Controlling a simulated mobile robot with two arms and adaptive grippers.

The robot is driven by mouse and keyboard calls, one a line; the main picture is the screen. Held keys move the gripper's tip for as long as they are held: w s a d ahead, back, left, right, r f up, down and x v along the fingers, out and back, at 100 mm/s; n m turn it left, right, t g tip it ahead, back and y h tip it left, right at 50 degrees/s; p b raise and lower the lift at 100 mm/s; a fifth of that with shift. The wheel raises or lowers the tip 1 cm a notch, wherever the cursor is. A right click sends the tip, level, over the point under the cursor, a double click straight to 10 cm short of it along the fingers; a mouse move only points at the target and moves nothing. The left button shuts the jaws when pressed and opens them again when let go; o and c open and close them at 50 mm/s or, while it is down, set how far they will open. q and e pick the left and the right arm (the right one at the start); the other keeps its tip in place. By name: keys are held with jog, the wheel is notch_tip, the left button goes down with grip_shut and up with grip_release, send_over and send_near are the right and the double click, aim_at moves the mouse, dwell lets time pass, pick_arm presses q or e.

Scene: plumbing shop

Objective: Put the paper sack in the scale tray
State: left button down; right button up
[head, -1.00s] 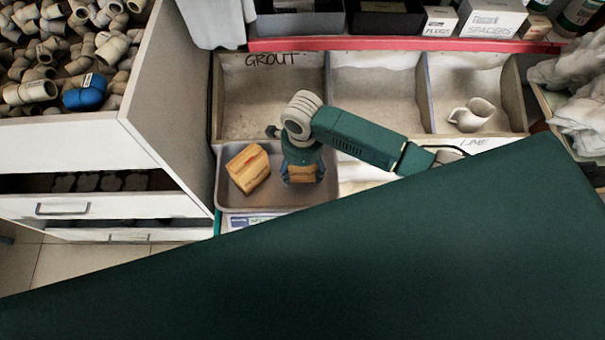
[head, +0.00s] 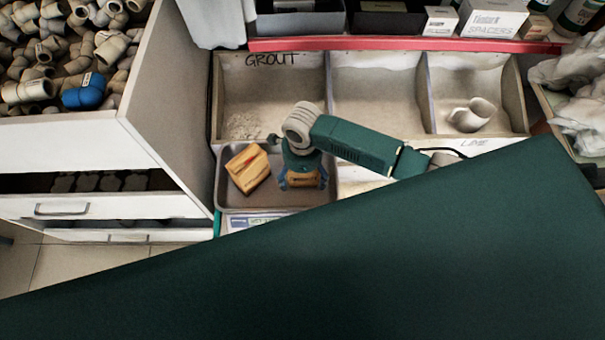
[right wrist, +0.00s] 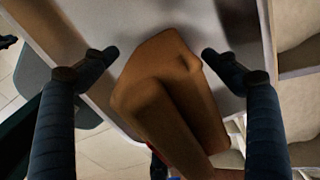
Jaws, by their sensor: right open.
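A tan paper sack (head: 248,168) with a yellowish printed face lies tilted in the left part of the grey scale tray (head: 234,205). My right gripper (head: 304,183) is over the right part of the tray, fingers open. A second tan sack-like piece (head: 303,178) shows between its fingers. In the right wrist view a creased brown sack (right wrist: 170,90) lies between the two spread fingertips, with a gap on each side. I cannot tell whether it rests on the tray. My left gripper is not in view.
A white drawer cabinet (head: 165,110) with pipe fittings stands at the left. A red shelf edge (head: 400,43) runs along the back.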

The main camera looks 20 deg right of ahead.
jog(key=shift+r, duration=0.1)
notch_tip(320, 180, up, 12)
jog(key=shift+r+p, duration=0.1)
jog(key=shift+p, duration=0.65)
